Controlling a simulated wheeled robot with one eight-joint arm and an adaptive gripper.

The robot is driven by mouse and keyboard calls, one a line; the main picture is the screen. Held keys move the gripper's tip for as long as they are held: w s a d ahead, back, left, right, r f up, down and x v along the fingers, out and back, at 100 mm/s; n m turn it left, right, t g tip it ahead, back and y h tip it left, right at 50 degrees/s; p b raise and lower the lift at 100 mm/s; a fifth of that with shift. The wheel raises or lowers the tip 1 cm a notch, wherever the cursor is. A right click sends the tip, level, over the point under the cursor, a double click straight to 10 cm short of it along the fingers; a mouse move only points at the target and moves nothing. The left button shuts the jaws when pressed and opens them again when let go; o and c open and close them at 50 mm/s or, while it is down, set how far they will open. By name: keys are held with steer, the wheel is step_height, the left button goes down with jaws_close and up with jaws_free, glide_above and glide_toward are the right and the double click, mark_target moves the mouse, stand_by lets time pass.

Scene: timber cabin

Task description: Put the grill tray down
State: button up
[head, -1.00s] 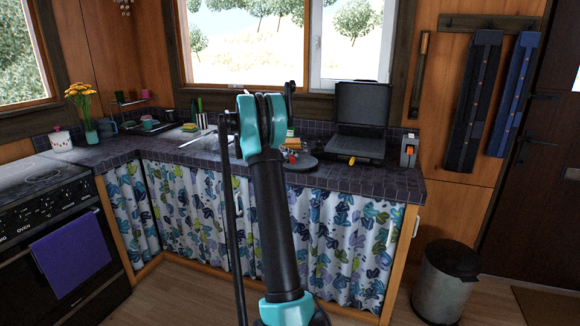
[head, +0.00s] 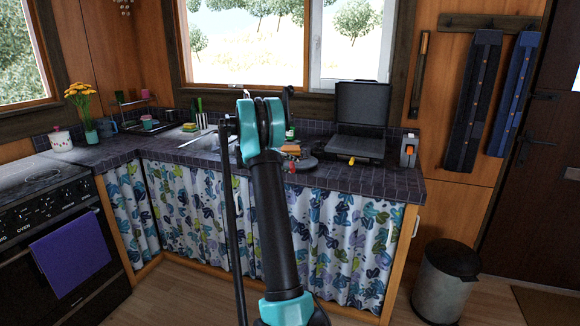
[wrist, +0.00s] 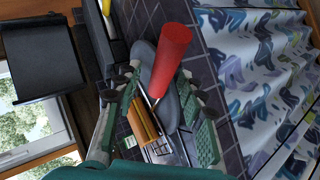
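The grill tray (wrist: 172,104) is a grey, rounded piece with a thick red handle (wrist: 172,52) joined by thin metal rods. In the wrist view it lies between the green-padded fingers of my gripper (wrist: 160,88), which stand on both sides and look closed on it. The exact contact is hard to see. In the head view the tray (head: 306,164) is low over or on the dark tiled counter (head: 350,178), with its red handle (head: 292,167) pointing forward. I cannot tell whether it touches the counter. My arm hides the gripper there.
An open black grill (head: 357,146) stands right of the tray, with a grey-orange item (head: 409,150) at the counter's right end. An orange-brown item (wrist: 143,122) lies close behind the tray. A patterned curtain (head: 340,235) hangs below the counter edge.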

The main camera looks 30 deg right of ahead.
steer(key=v, duration=1.2)
steer(key=s+a+f+t+y, duration=0.1)
steer(key=s+a+f+y, duration=0.3)
steer(key=s+a, duration=0.5)
steer(key=s+a+f+n+t+y, duration=0.1)
steer(key=s+a+f+y, duration=0.3)
steer(key=s, duration=1.5)
steer(key=s+a+f+n+t+y, duration=0.1)
steer(key=s+a+f+y, duration=0.2)
steer(key=s+a+f, duration=0.7)
steer(key=s+a, duration=0.5)
steer(key=a, duration=0.1)
steer(key=shift+a+f+y, duration=0.15)
steer(key=shift+f+y, duration=0.05)
steer(key=shift+y, duration=0.2)
